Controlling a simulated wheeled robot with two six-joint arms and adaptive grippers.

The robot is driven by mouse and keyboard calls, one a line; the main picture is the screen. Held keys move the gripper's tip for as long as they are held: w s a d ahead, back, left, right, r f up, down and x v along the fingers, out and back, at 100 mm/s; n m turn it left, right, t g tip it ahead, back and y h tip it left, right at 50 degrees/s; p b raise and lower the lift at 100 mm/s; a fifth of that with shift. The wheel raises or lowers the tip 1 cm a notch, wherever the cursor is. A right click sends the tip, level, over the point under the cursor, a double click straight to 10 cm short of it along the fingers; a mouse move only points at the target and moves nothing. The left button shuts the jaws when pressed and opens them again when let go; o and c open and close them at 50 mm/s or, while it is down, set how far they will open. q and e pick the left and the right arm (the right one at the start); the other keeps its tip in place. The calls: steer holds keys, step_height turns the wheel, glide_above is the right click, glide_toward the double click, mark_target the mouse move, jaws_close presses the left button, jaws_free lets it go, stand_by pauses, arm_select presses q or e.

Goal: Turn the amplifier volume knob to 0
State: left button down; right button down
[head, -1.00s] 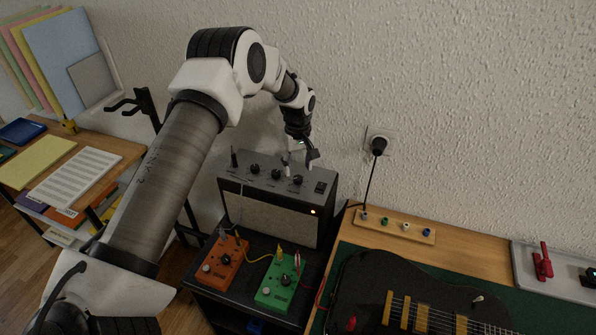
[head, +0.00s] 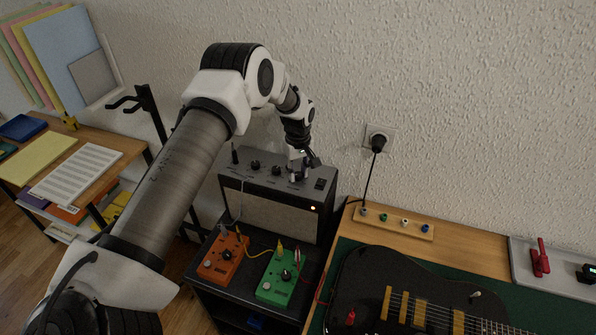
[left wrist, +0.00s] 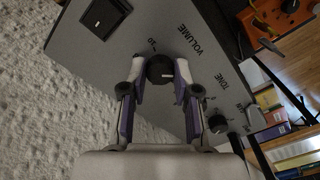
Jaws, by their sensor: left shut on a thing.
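The amplifier (head: 273,212) is a dark box with a grey control panel on top, standing against the wall. Its volume knob (left wrist: 160,69) is round and black, beside the VOLUME label in the left wrist view. My left gripper (left wrist: 159,75) is shut on the volume knob, with one finger on each side of it. In the head view the left gripper (head: 300,176) reaches down to the right part of the panel and largely hides the knob. The knob's pointer is too unclear to read. The right gripper is not in view.
More knobs stand left on the panel, including the tone knob (left wrist: 217,124); a power switch (head: 320,184) is at its right end. An orange pedal (head: 222,259) and a green pedal (head: 277,278) sit in front. A guitar (head: 400,295) lies to the right.

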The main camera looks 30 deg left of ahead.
mark_target(298, 174)
arm_select(q)
steer(key=c, duration=0.8)
jaws_free()
steer(key=shift+f, duration=0.1)
steer(key=shift+c, duration=0.2)
step_height(298, 174, up, 12)
